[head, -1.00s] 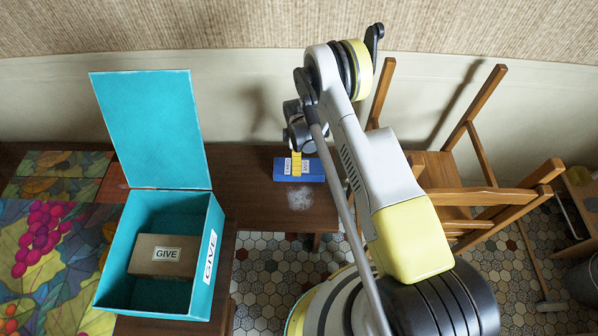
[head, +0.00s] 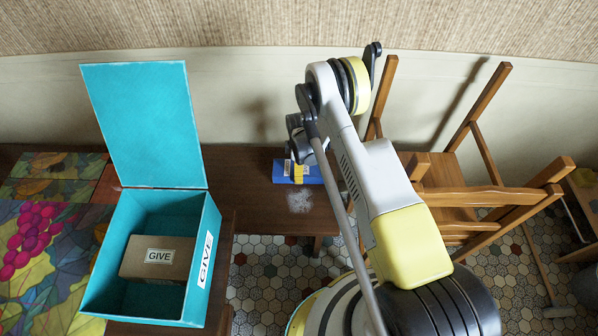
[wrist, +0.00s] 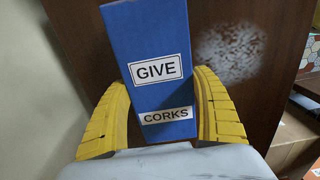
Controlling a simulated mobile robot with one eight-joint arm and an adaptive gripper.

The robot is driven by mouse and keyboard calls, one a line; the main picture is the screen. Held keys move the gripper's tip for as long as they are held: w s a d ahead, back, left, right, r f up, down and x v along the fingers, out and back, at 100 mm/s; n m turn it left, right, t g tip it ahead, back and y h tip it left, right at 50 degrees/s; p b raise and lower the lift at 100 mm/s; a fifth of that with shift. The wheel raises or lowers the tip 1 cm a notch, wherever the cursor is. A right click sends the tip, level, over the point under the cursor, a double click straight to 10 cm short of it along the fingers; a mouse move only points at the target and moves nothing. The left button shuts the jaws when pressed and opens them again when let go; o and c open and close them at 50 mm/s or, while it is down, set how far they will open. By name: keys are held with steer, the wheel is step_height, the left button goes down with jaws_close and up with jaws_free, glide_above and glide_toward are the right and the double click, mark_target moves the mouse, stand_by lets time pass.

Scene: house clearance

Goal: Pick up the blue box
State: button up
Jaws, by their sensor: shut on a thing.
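The blue box (head: 283,172) lies on the dark wooden table near the wall in the head view. In the wrist view the blue box (wrist: 152,45) carries the labels "GIVE" and "CORKS". My gripper (wrist: 165,105) has its two yellow fingers on either side of the box's labelled end, shut on it. In the head view my gripper (head: 298,170) is partly hidden behind my wrist and is over the box. The box appears to be still at table level; I cannot tell whether it is clear of the surface.
An open turquoise box (head: 209,225) with a "GIVE" label stands at the left, its lid upright. A brown "GIVE" carton (head: 158,268) lies inside it. A wooden chair (head: 470,198) stands right of my arm. A whitish patch (head: 300,201) marks the dark table (head: 262,210).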

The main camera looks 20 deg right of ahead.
steer(key=shift+r, duration=0.1)
step_height(320, 180, up, 4)
steer(key=p, duration=0.2)
steer(key=shift+r+p, duration=0.2)
steer(key=shift+p, duration=0.15)
steer(key=s+d+r+p, duration=0.4)
steer(key=s+d+r, duration=0.2)
steer(key=d, duration=0.4)
steer(key=shift+r, duration=0.2)
steer(key=o, duration=0.6)
steer(key=shift+c, duration=0.2)
steer(key=c, duration=0.6)
steer(key=shift+o, duration=0.2)
steer(key=shift+r, duration=0.1)
